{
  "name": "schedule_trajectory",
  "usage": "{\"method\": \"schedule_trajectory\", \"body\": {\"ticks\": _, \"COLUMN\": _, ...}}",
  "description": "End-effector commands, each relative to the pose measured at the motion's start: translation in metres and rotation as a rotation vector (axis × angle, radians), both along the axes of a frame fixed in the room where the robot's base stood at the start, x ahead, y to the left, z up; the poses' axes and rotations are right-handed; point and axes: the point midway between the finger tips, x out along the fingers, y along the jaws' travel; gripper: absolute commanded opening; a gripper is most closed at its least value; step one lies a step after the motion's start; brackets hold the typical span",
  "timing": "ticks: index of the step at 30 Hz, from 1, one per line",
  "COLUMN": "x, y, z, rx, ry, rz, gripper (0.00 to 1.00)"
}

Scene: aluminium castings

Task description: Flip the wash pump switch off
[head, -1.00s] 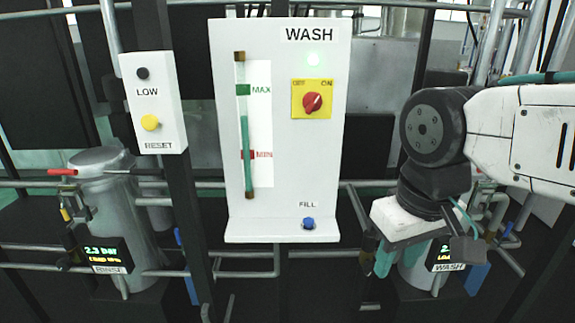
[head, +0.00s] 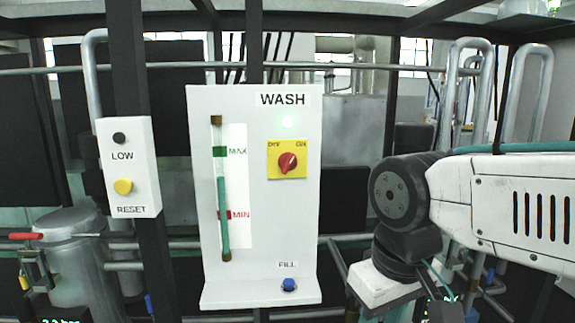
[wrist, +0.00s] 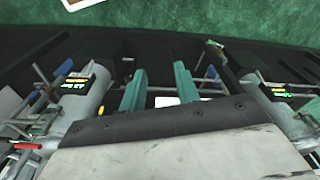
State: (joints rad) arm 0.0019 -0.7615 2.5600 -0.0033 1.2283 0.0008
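The wash pump switch (head: 288,163) is a red rotary knob on a yellow plate, with OFF at left and ON at right. It sits on the white WASH panel (head: 265,240); its handle appears tilted toward ON. The switch is not in the wrist view.
The panel also has a level gauge (head: 221,190) and a blue FILL button (head: 289,285). A LOW/RESET box (head: 130,168) hangs on a dark post to the left. Pipes and a metal canister (head: 75,260) stand around. The space before the panel looks clear.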

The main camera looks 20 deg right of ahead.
Motion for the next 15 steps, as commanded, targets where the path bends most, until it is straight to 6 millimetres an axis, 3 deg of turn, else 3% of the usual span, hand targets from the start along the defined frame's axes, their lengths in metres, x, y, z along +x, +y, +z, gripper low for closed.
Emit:
{"method": "schedule_trajectory", "body": {"ticks": 1, "x": 0.000, "y": 0.000, "z": 0.000, "rx": 0.000, "ry": 0.000, "rz": 0.002, "gripper": 0.17}}
{"method": "schedule_trajectory", "body": {"ticks": 3, "x": 0.000, "y": 0.003, "z": -0.001, "rx": 0.000, "ry": 0.003, "rz": 0.015, "gripper": 0.00}}
{"method": "schedule_trajectory", "body": {"ticks": 8, "x": 0.010, "y": 0.019, "z": -0.008, "rx": -0.006, "ry": 0.064, "rz": 0.099, "gripper": 0.00}}
{"method": "schedule_trajectory", "body": {"ticks": 15, "x": 0.071, "y": 0.039, "z": 0.011, "rx": -0.195, "ry": 0.136, "rz": 0.298, "gripper": 0.00}}
